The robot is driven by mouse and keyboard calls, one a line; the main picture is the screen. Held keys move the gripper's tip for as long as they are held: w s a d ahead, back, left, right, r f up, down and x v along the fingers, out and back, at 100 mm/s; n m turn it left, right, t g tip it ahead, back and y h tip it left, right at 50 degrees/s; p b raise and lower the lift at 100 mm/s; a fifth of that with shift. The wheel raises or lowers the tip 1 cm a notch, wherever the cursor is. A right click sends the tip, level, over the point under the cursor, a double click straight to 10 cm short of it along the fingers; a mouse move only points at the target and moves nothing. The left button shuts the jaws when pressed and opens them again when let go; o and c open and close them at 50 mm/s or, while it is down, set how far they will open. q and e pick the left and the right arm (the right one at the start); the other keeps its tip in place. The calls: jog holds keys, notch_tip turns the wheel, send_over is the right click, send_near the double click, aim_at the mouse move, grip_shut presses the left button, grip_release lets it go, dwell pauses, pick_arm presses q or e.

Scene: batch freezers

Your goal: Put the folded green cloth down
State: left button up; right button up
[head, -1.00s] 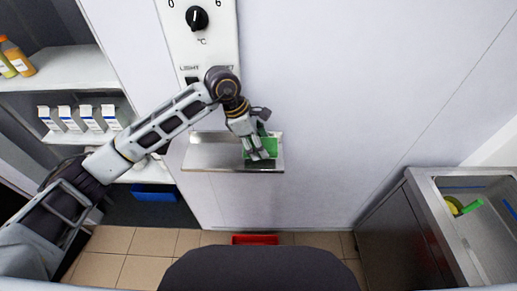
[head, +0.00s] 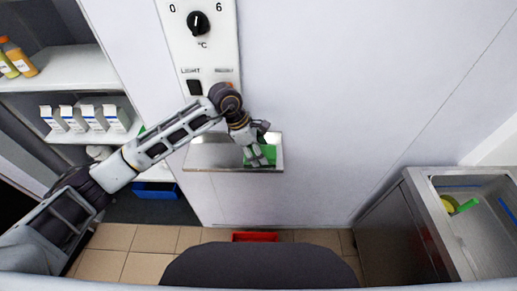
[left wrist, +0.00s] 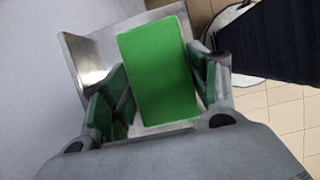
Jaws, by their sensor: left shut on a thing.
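The folded green cloth (head: 268,153) is a flat bright green block at the right end of a small steel wall shelf (head: 213,155). My left gripper (head: 258,157) is over that end of the shelf, pointing down. In the left wrist view, the cloth (left wrist: 158,72) lies between the two green-padded fingers of my left gripper (left wrist: 160,88), which is shut on it. The steel shelf (left wrist: 88,60) shows behind the cloth there. I cannot tell whether the cloth touches the shelf. My right gripper is not in view.
A control panel (head: 211,50) with a black dial is on the wall above the shelf. Shelving with bottles (head: 17,57) and cartons (head: 85,118) is at the left. A steel sink (head: 475,215) is at the right. A red crate (head: 255,237) is on the floor.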

pick_arm(q)
jog(key=shift+f, duration=0.2)
jog(key=o, duration=1)
jog(key=shift+r, duration=0.15)
jog(key=shift+r, duration=0.15)
jog(key=b+v, duration=0.3)
jog(key=v, duration=0.7)
jog(key=shift+v, duration=0.85)
